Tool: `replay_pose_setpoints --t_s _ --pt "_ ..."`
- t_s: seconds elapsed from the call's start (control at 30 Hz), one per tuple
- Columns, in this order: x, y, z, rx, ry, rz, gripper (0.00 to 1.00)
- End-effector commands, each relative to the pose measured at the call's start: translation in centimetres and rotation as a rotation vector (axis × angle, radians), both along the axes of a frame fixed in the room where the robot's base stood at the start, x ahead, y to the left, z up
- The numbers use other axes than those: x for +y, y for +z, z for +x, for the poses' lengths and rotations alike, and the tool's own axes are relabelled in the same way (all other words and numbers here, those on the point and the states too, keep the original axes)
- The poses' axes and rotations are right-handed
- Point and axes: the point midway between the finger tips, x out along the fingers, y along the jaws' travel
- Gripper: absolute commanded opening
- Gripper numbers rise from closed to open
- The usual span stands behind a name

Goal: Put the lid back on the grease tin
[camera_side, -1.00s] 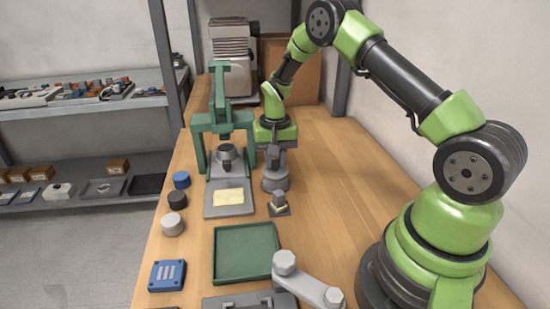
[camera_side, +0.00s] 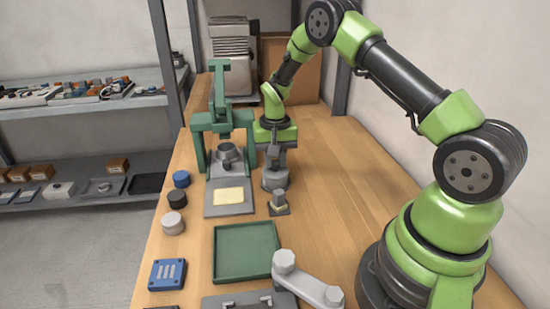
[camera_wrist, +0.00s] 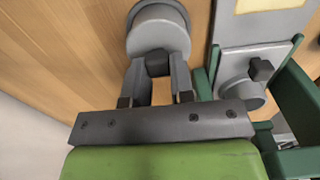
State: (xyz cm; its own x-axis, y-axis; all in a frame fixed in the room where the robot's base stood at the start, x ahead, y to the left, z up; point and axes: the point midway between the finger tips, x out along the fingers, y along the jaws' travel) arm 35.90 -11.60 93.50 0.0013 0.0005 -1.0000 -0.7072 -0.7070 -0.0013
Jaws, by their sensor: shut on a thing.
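The grease tin appears to be the grey round body (camera_side: 275,180) standing on the bench to the right of the green press. My gripper (camera_side: 273,158) is directly above it, pointing down. In the wrist view my gripper (camera_wrist: 157,82) has its two fingers closed on either side of a dark knob (camera_wrist: 157,62). The knob seems to belong to the light grey lid (camera_wrist: 158,40), which is at the tin. A wider grey rim (camera_wrist: 150,10) shows beyond it. Whether the lid is seated or slightly above the tin cannot be told.
The green press (camera_side: 197,150) stands close on the left, with a cream pad (camera_side: 229,196) on its base. A green tray (camera_side: 217,262), round pieces (camera_side: 177,199) and a blue block (camera_side: 167,274) lie nearby. The bench right of the tin is clear.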

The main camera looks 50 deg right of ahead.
Motion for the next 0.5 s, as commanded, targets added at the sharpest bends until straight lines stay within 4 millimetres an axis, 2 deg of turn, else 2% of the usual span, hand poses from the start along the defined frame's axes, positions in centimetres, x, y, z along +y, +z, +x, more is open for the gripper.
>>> replay_pose_setpoints --t_s 0.43,0.47,0.5 --pt "0.00 -0.03 0.00 0.000 0.000 0.000 0.00" --pt "0.00 -0.03 0.00 0.000 0.000 0.000 0.29" --pt "0.00 -0.03 0.00 0.000 0.000 0.000 0.39"
